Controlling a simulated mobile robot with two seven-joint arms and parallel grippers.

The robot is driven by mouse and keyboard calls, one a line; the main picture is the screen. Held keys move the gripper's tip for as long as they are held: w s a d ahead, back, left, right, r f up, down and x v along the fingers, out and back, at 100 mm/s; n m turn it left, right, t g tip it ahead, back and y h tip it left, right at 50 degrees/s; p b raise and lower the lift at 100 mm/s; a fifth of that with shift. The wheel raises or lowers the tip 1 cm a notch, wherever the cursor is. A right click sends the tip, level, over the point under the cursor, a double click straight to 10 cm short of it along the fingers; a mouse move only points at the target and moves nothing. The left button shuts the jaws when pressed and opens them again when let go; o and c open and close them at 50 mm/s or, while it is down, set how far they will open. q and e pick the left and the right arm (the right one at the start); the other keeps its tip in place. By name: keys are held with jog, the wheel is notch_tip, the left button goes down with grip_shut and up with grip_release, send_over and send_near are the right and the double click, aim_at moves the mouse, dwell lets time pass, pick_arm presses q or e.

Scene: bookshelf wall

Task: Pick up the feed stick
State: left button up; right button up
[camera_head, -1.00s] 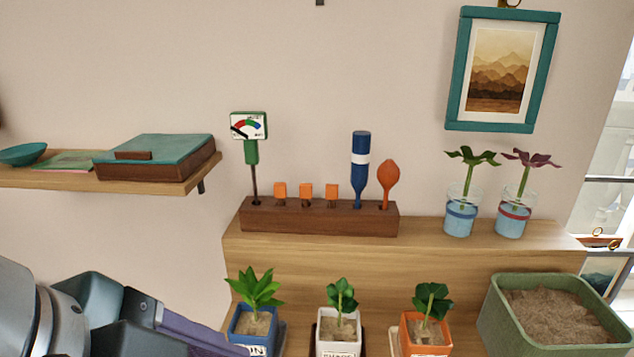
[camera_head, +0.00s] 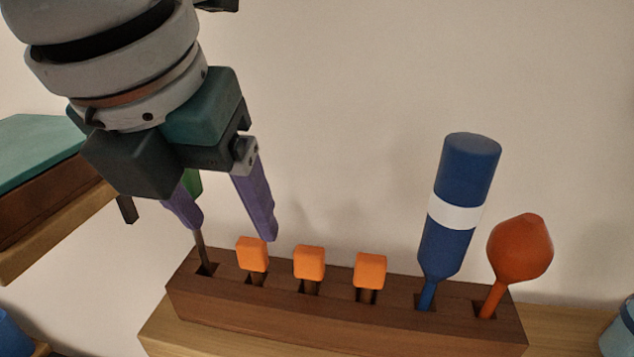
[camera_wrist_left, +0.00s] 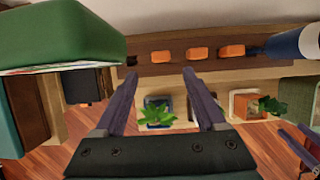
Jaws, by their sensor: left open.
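Three short orange-topped sticks stand in slots of a dark brown wooden rack (camera_head: 345,315): the left one (camera_head: 252,254), the middle one (camera_head: 309,262) and the right one (camera_head: 370,270). I cannot tell which is meant by the feed stick.
A green-handled meter (camera_wrist_left: 60,35) stands in the rack's left slot, close to my left fingers and mostly hidden by them in the head view. A blue tool with a white band (camera_head: 457,215) and an orange bulb (camera_head: 520,250) stand at the rack's right. Potted plants (camera_wrist_left: 158,112) are below.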

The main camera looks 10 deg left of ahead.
aim_at(247, 247)
pick_arm(q)
jog(key=shift+x, duration=3.8)
jog(key=shift+w+d, duration=0.1)
jog(key=shift+d, duration=0.05)
grip_shut()
